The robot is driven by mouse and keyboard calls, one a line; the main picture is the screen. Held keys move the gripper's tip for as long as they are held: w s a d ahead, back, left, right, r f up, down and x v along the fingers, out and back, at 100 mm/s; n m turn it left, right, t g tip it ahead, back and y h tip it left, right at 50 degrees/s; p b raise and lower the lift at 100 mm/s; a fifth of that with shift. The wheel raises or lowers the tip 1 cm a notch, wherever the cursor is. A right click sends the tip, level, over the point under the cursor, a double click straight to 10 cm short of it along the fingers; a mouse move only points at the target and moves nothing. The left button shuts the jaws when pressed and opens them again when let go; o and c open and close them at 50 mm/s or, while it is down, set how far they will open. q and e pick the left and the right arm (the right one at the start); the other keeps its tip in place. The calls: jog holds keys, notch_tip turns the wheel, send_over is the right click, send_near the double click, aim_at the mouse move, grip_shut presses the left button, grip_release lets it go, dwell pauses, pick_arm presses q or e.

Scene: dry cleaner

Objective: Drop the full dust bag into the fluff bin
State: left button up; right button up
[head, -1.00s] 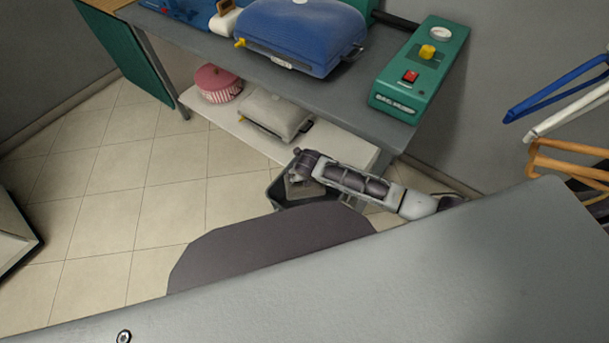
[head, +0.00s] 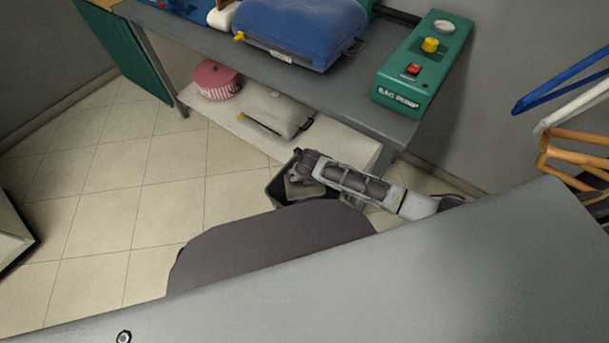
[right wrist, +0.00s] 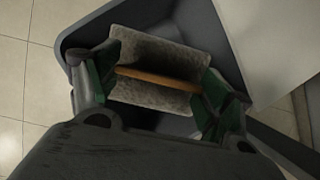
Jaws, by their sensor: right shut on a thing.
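The full dust bag is a grey, fuzzy, boxy bag with an orange-brown strip across it (right wrist: 155,55) in the right wrist view. My right gripper (right wrist: 160,74) is shut on it, with a green-padded finger at each side. In the head view the bag (head: 299,189) is a small pale patch beside my right gripper (head: 296,178). The fluff bin is a dark grey open bin (head: 273,188) on the floor; its rim also shows in the right wrist view (right wrist: 92,24). The bag is over the bin's opening; its exact height is unclear. My left gripper is out of view.
A grey table (head: 320,95) stands behind the bin, with a blue case (head: 300,32) and a green bag pump (head: 420,65) on it. A white lower shelf (head: 350,142) is close beside the bin. Tiled floor (head: 130,200) is clear at left.

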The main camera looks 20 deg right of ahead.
dwell(0.4)
jog(key=o, duration=1.3)
jog(key=shift+o, duration=0.2)
jog(key=v, duration=1.2)
dwell(0.4)
